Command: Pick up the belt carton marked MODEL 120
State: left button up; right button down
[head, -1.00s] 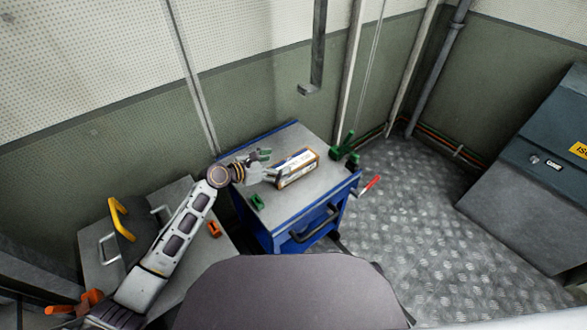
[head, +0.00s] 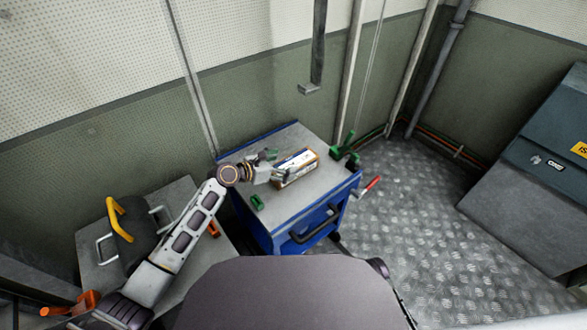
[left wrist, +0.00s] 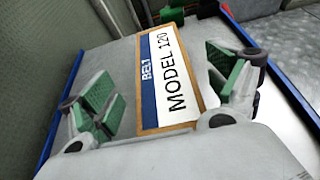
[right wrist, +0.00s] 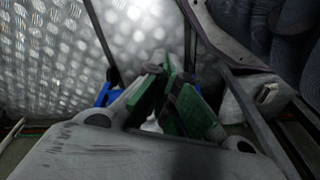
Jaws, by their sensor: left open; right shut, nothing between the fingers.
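The belt carton (head: 297,167) lies on the grey top of the blue trolley in the head view. In the left wrist view the carton (left wrist: 170,82) shows a white and blue label reading BELT MODEL 120 with a brown border. My left gripper (head: 277,167) is at the carton's left end in the head view. In the left wrist view the left gripper (left wrist: 165,95) is open, with its green pads on either side of the carton and gaps beside it. My right gripper (right wrist: 172,95) is shut and empty in the right wrist view, away from the carton.
The blue trolley (head: 289,216) has a green item (head: 257,202) on its top near the front left. More green parts (head: 346,153) and a red-handled tool (head: 371,185) are at its right side. A grey case with a yellow handle (head: 117,219) stands left.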

aim_at(292, 162)
pick_arm(q)
jog(key=shift+w+d+f, duration=0.2)
jog(key=shift+d+f, duration=0.1)
jog(key=shift+d, duration=0.05)
jog(key=shift+b+x, duration=0.5)
jog(key=shift+x, duration=0.55)
pick_arm(e)
jog(key=shift+w+a+r, duration=0.15)
jog(key=shift+w+r, duration=0.05)
jog(key=shift+r, duration=0.55)
pick_arm(q)
jog(key=shift+r, duration=0.1)
jog(key=c, duration=1.4)
